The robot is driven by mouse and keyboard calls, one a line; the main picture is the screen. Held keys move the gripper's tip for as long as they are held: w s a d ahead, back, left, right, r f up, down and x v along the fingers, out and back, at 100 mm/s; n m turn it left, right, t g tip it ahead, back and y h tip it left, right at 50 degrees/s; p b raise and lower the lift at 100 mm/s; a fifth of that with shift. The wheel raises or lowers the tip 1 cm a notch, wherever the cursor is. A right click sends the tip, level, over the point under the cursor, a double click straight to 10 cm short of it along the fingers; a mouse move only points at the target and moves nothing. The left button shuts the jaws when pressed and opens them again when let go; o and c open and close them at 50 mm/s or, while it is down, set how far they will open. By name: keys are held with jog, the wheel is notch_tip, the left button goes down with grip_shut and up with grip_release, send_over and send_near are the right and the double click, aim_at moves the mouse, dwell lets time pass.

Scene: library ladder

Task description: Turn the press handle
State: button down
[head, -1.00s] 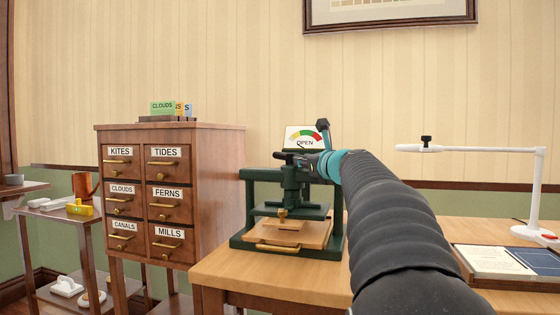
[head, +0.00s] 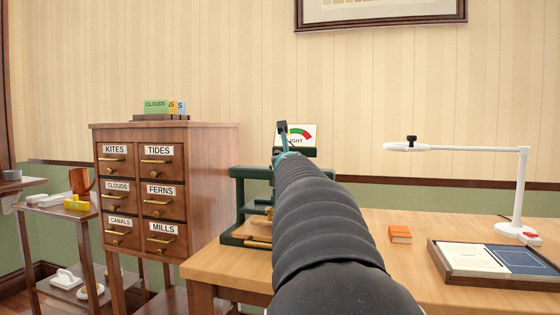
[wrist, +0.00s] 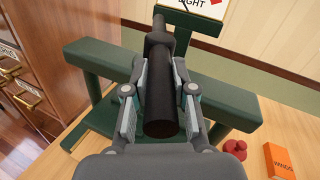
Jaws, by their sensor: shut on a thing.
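The green press (head: 243,205) stands on the wooden table, mostly hidden behind my arm in the head view. Its dial sign (head: 300,138) shows a coloured arc, with lettering partly covered that ends in "IGHT". In the wrist view, the dark cylindrical press handle (wrist: 161,95) lies between my gripper's fingers, above the green crossbar (wrist: 225,108). My gripper (wrist: 160,88) is shut on the handle, one finger on each side.
An orange book (head: 400,234) lies on the table, right of the press. A framed tray (head: 500,262) and a white lamp (head: 518,190) stand farther right. A wooden drawer cabinet (head: 190,195) is to the left. A small red object (wrist: 235,149) sits by the press.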

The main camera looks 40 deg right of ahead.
jog(key=c, duration=0.9)
grip_release()
jog(key=shift+c, duration=0.2)
jog(key=shift+a, duration=0.1)
jog(key=v, duration=1.2)
